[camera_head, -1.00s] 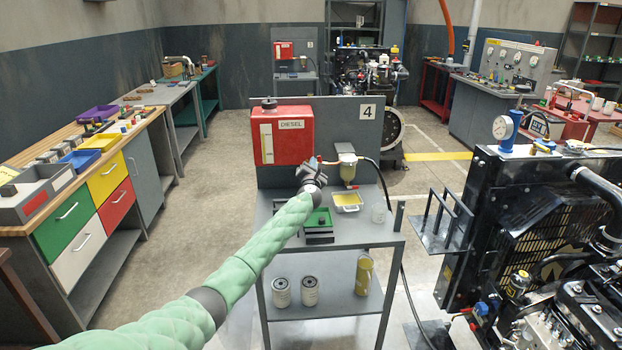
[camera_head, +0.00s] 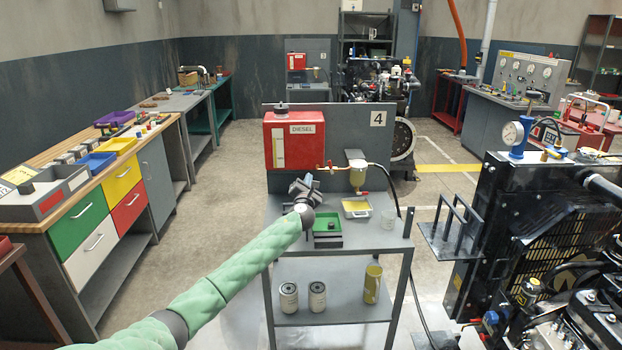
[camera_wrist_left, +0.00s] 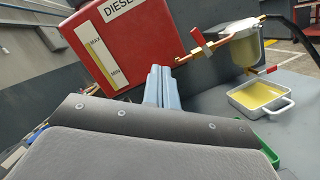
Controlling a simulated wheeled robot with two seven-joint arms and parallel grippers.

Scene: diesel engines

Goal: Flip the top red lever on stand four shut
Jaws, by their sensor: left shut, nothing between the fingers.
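Stand four (camera_head: 350,140) is a grey panel and shelf marked 4, with a red diesel tank (camera_head: 294,140) on it. A brass pipe runs from the tank to a filter bowl (camera_head: 357,177). The top red lever (camera_head: 330,163) sits on this pipe; in the left wrist view the top red lever (camera_wrist_left: 196,33) sticks up from it, at an angle to the pipe. A second red lever (camera_wrist_left: 274,69) is under the bowl. My left gripper (camera_head: 303,182) is shut and empty, below the tank and left of the top lever. Its pale blue fingers (camera_wrist_left: 160,85) appear apart from the lever. My right gripper is out of view.
A white tray (camera_head: 356,208) of yellow liquid, a green tray (camera_head: 327,226) and a glass jar (camera_head: 389,219) are on the shelf. A black hose (camera_head: 394,195) hangs at the right. A black engine (camera_head: 530,230) stands right of the stand.

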